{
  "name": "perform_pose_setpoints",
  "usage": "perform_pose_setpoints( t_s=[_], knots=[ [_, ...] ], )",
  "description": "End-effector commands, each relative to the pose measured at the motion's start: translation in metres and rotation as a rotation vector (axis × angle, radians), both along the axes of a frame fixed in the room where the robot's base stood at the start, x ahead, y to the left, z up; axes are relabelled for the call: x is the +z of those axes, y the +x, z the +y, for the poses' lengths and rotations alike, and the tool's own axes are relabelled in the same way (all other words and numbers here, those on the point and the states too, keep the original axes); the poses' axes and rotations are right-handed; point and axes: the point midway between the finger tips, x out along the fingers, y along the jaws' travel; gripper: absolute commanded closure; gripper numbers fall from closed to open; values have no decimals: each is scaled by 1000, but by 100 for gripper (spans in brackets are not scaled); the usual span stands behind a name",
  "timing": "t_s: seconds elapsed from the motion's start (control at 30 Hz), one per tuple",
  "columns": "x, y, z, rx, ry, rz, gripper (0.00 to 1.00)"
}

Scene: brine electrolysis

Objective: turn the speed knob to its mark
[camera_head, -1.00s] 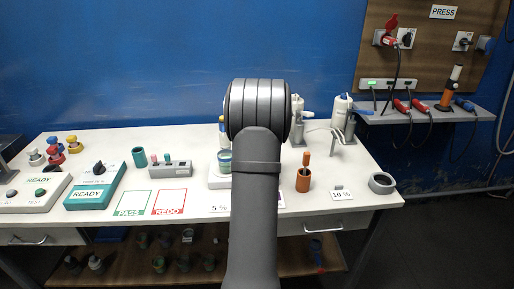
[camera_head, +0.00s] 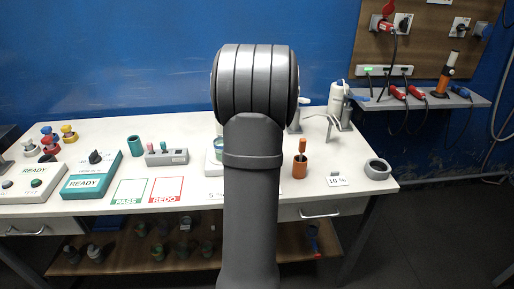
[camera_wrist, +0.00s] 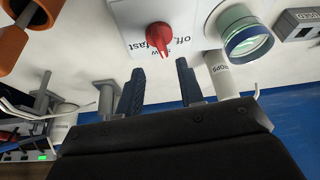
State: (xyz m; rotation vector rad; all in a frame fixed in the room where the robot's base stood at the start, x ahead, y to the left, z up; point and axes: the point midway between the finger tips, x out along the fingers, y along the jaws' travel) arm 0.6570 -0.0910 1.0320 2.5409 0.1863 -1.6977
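The speed knob (camera_wrist: 159,37) is a red pointer knob on a white stirrer base (camera_wrist: 192,16) in the wrist view. The words off, slow and fast are printed by it, upside down in this view. A glass beaker (camera_wrist: 246,36) with greenish contents stands on the same base. In the head view my arm hides the knob and gripper; only the base's left edge (camera_head: 211,167) shows.
In the wrist view a white DROPS bottle (camera_wrist: 221,76) stands close beside one finger. An orange holder (camera_wrist: 12,46) and a grey stand (camera_wrist: 42,98) are on the left. In the head view, a teal READY box (camera_head: 92,176) and grey rack (camera_head: 166,157) stand left of my arm.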

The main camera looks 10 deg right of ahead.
Motion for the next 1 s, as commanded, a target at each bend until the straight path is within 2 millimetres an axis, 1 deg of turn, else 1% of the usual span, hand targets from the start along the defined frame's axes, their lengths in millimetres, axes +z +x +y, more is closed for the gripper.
perform_pose_setpoints(
  t_s=[0.03, 0.2, 0.3, 0.43, 0.6, 0.9, 0.97, 1.0],
  knots=[
    [-12, 4, 1, 0, 0, 3, 65],
    [-46, 18, 3, 1, 0, 3, 65],
    [-63, 25, 4, 1, 0, 2, 65],
    [-79, 32, 5, 1, 0, 1, 65],
    [-90, 36, 5, 1, 0, 0, 65],
    [-91, 37, 5, 1, 0, -1, 65],
    [-91, 37, 5, 1, 0, -1, 75],
    [-91, 37, 5, 1, 0, -1, 83]
  ],
)
